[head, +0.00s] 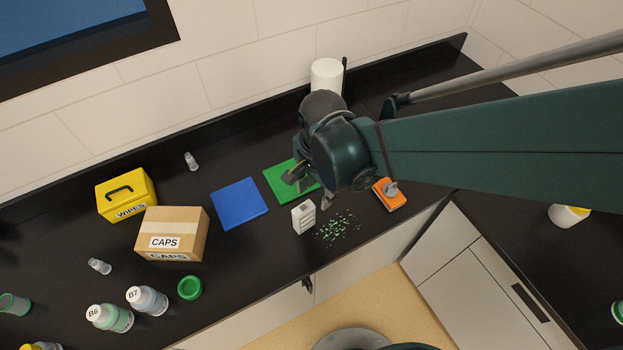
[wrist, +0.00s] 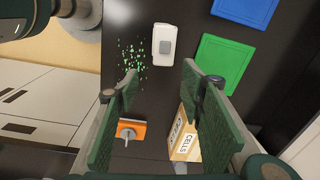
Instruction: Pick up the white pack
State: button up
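The white pack (head: 303,217) stands on the black bench in the head view, just left of the green specks. In the wrist view the white pack (wrist: 162,47) lies beyond the fingertips, with a grey patch on its face. My gripper (wrist: 160,72) is open, its two green fingers spread wide with nothing between them. In the head view my gripper (head: 308,190) is above the bench near the pack, apart from it, and my arm hides part of it.
A green mat (head: 275,182) and a blue mat (head: 239,203) lie beside the pack. Green specks (head: 338,229) are scattered to its right. An orange block (head: 389,202) with a grey knob and a CELLS box (wrist: 185,135) are nearby. A CAPS box (head: 172,221) stands left.

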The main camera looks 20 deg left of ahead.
aim_at(304, 207)
jog(key=shift+m, duration=0.3)
jog(key=shift+s+a+f, duration=0.55)
jog(key=shift+a+f, duration=0.1)
jog(key=shift+a, duration=0.15)
jog(key=shift+s+a+f, duration=0.5)
jog(key=shift+a+f, duration=0.1)
jog(key=shift+a, duration=0.15)
jog(key=shift+f, duration=0.1)
jog(key=shift+f, duration=1.15)
jog(key=shift+f, duration=0.15)
jog(key=shift+s+f, duration=0.15)
jog(key=shift+f, duration=1.1)
jog(key=shift+s+f, duration=0.1)
jog(key=shift+f, duration=1.1)
jog(key=shift+c, duration=0.7)
jog(key=c, duration=0.9)
